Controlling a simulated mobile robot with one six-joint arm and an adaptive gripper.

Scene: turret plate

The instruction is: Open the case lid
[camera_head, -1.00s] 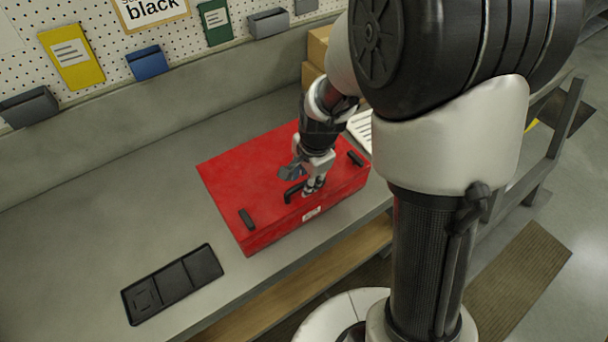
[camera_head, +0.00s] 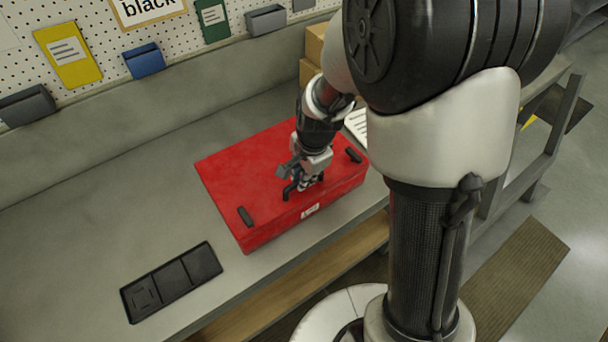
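The red case (camera_head: 240,180) sits on the grey workbench with its lid closed. A black handle (camera_head: 287,192) lies near the front edge of the lid, with a black latch to its left (camera_head: 246,216) and another to its right (camera_head: 354,155). A small white label (camera_head: 310,210) is on the front face. My gripper (camera_head: 303,186) points down at the handle, over the front part of the lid. Its fingers are small and partly overlap the handle, so I cannot tell whether they grip it.
A black tray (camera_head: 172,282) with compartments lies on the bench (camera_head: 80,235) left of the case. Cardboard boxes (camera_head: 314,60) stand behind, by the pegboard with its bins. My arm covers the right side. The bench left of the case is mostly clear.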

